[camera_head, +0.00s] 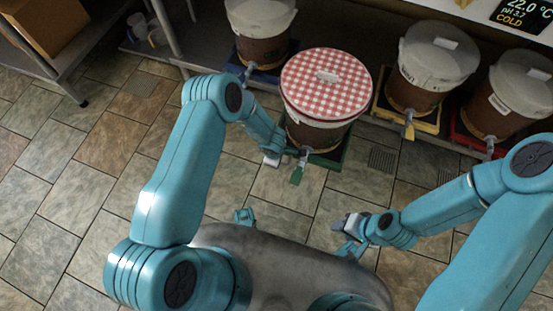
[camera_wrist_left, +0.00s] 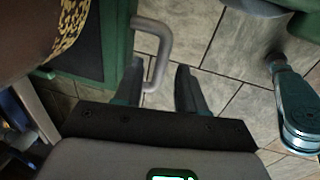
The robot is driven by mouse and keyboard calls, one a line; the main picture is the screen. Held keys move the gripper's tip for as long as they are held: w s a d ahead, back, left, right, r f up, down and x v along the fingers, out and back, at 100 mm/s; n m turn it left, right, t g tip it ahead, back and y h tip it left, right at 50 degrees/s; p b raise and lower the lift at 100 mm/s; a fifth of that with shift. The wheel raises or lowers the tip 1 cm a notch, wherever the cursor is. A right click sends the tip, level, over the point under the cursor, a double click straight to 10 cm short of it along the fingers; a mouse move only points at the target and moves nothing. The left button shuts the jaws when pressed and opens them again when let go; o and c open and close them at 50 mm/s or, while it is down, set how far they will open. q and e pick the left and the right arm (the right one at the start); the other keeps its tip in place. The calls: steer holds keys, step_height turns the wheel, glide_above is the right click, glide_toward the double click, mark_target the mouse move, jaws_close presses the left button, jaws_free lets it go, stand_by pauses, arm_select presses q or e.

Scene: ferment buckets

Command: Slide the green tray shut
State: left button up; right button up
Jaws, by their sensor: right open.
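The green tray (camera_head: 335,157) sticks out from the rack, under a brown bucket (camera_head: 318,133) with a red-and-white checkered lid (camera_head: 326,84). In the left wrist view the tray (camera_wrist_left: 117,40) is at upper left with a grey bar handle (camera_wrist_left: 165,45) on its side. My left gripper (camera_head: 270,158) is low beside the tray's front left. Its fingers (camera_wrist_left: 160,75) are apart, with the handle's near end seen between them; contact cannot be told. My right gripper (camera_head: 348,228) is open and empty over the floor, away from the tray.
Other lidded buckets stand on a blue tray (camera_head: 262,75), a yellow tray (camera_head: 408,120) and a red tray (camera_head: 470,142). The tiled floor at left is clear.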

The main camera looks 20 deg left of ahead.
arm_select(q)
jaws_close()
steer(key=shift+w, duration=0.15)
